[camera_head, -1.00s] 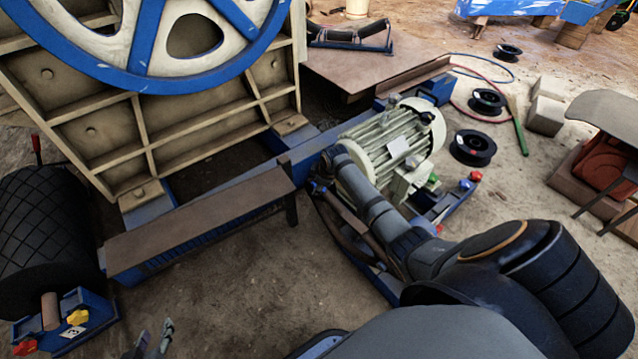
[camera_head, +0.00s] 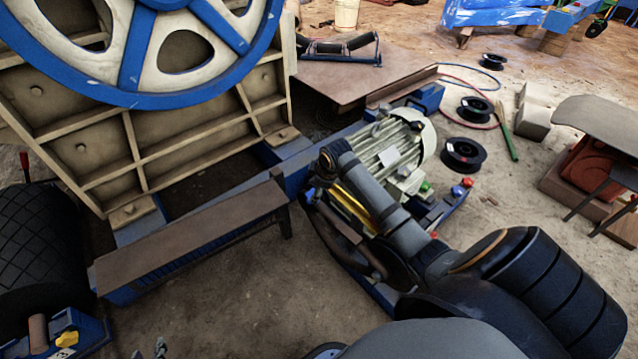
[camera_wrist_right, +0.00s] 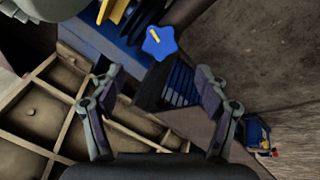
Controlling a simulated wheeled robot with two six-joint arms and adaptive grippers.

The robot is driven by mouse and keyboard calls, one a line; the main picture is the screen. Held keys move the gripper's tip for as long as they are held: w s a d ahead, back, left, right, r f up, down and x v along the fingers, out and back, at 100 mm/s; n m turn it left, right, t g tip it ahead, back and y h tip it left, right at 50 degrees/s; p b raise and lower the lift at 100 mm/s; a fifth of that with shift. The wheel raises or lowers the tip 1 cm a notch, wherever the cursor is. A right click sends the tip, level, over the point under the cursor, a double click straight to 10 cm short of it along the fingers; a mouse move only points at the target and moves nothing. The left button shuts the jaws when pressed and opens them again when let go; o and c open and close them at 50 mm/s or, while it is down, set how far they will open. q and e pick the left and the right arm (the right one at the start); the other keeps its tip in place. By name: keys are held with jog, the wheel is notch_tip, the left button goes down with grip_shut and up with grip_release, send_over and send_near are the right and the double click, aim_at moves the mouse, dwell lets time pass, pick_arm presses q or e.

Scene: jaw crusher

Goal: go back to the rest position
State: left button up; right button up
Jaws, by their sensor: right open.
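My right arm comes in from the lower right of the head view and reaches over the floor toward the cream motor; its gripper is hidden there. In the right wrist view my right gripper (camera_wrist_right: 158,90) is open, its two fingers wide apart with nothing gripped. A blue star knob (camera_wrist_right: 160,43) shows just beyond the fingers, near a dark slotted part. Of my left gripper (camera_head: 149,352) only the fingertips show, at the bottom edge of the head view. They look apart, with nothing seen between them.
The crusher's blue-rimmed flywheel (camera_head: 130,75) and ribbed frame fill the upper left. A brown guard plate (camera_head: 195,235) and the motor (camera_head: 405,150) are close to my right arm. Black spools (camera_head: 462,154) lie farther right. Bare floor (camera_head: 240,300) is free in front.

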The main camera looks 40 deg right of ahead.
jog(key=shift+v, duration=1.55)
